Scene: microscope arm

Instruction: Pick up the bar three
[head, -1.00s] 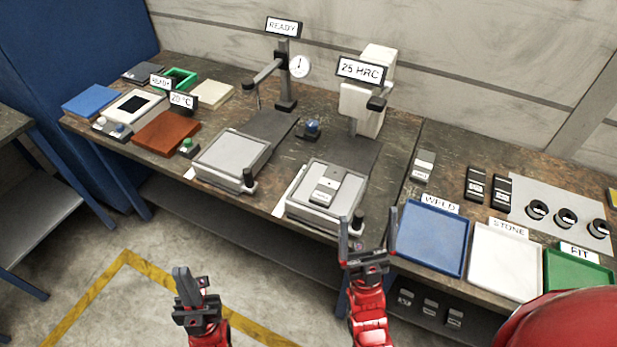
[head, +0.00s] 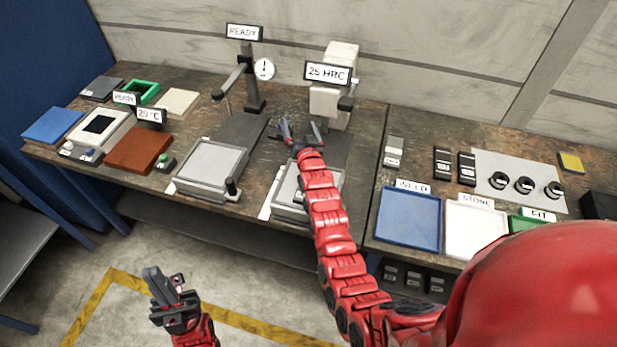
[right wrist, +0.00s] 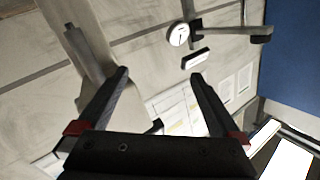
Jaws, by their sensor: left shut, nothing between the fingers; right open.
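Labelled bars are in the head view, but their labels are too small to read, so I cannot tell which is bar three. A grey bar with a white tag (head: 394,150) lies on the right bench beside two dark bars (head: 441,163) (head: 466,168). My right arm covers most of the tester's front plate (head: 288,205), hiding the bars seen there earlier. My left gripper (head: 151,272) is shut and empty over the floor, in front of the bench.
The 25 HRC tester (head: 333,95) stands close behind my right gripper. The READY stand (head: 251,85) with a dial is to its left. Blue WELD (head: 408,220), white STONE (head: 476,230) and green FIT trays are at right. Several small bars (head: 413,280) sit below the bench.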

